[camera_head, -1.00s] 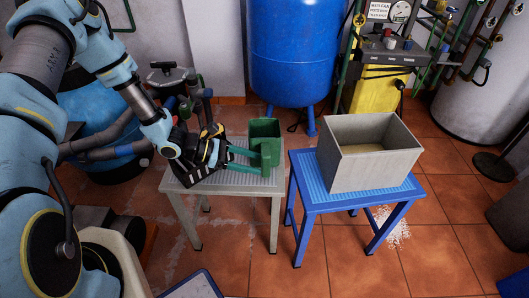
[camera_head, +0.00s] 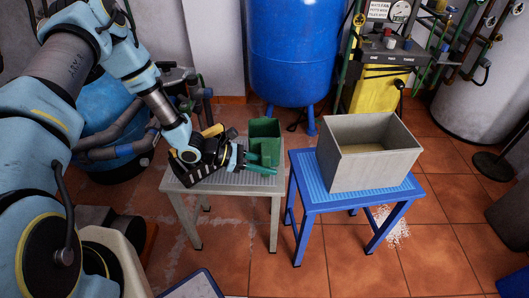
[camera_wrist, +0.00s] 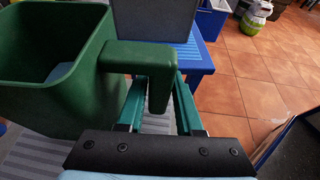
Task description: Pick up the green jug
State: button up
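The green jug (camera_head: 264,129) stands upright on the right part of the grey table. In the wrist view the open-topped jug (camera_wrist: 55,95) fills the left side, with its handle sticking out to the right. My gripper (camera_head: 262,166) reaches level from the left, in front of the jug's body. In the wrist view my gripper's two teal fingers (camera_wrist: 160,92) are spread, with the handle's hanging part between them. A gap shows between the fingers below the handle. I cannot tell whether either finger touches the handle.
A grey open box (camera_head: 368,162) stands on the blue table (camera_head: 330,199) to the right, across a narrow gap. A blue tank (camera_head: 292,50) stands behind.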

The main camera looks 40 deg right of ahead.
grip_shut()
jog(key=shift+r, duration=0.15)
